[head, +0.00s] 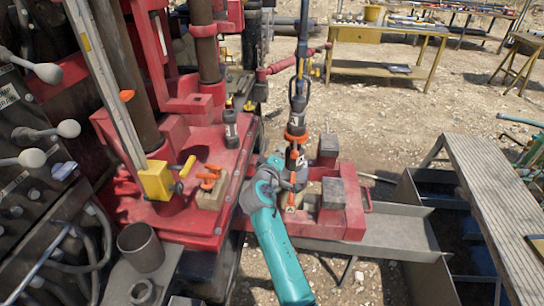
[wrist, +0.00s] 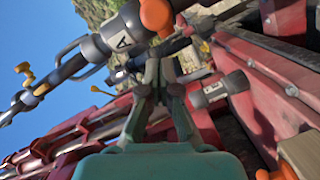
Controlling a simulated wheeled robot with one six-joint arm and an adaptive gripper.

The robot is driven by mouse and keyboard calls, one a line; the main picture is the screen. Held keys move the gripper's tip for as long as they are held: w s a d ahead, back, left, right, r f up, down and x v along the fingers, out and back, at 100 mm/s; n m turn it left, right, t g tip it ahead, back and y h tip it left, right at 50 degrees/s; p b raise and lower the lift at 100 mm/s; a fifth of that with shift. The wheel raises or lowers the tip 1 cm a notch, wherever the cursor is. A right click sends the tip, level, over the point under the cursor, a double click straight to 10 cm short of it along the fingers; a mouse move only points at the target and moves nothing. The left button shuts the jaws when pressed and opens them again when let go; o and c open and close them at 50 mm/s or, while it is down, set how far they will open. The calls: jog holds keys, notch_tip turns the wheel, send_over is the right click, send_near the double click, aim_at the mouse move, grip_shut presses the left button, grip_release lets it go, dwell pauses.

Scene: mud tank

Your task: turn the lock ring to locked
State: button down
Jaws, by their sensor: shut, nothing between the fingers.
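A dark elevator-like tool (head: 298,106) hangs upright on a rod in the head view, with an orange ring (head: 296,137) around it. It is probably the lock ring; I cannot read its setting. In the wrist view the grey body lettered "A" (wrist: 122,42) lies tilted at upper left, with an orange part (wrist: 157,15) beside it. My gripper (wrist: 162,66) is shut and empty, its fingertips below and right of the lettered body; I cannot tell whether they touch. In the head view my teal arm reaches up to just left of the tool, and the fingers are hard to make out.
A dark cylinder (head: 231,130) stands on the red deck (head: 225,190), left of my arm; it also shows in the wrist view (wrist: 219,90). Orange handles (head: 208,177) and a yellow block (head: 157,180) are farther left. A metal walkway (head: 495,200) runs along the right.

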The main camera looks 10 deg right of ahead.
jog(key=shift+s+d+f, duration=0.2)
jog(key=shift+d+f, duration=0.1)
jog(key=shift+d, duration=0.25)
jog(key=shift+s+d+f, duration=0.15)
jog(key=shift+d+f, duration=0.1)
jog(key=shift+d, duration=0.25)
jog(key=shift+d, duration=0.1)
jog(key=w+d+n+t+y, duration=0.1)
jog(key=w+d+n+y, duration=0.2)
jog(key=d, duration=1.5)
jog(key=shift+w+d+r+y, duration=0.25)
jog(key=shift+w+d+y, duration=0.2)
jog(key=shift+y, duration=0.15)
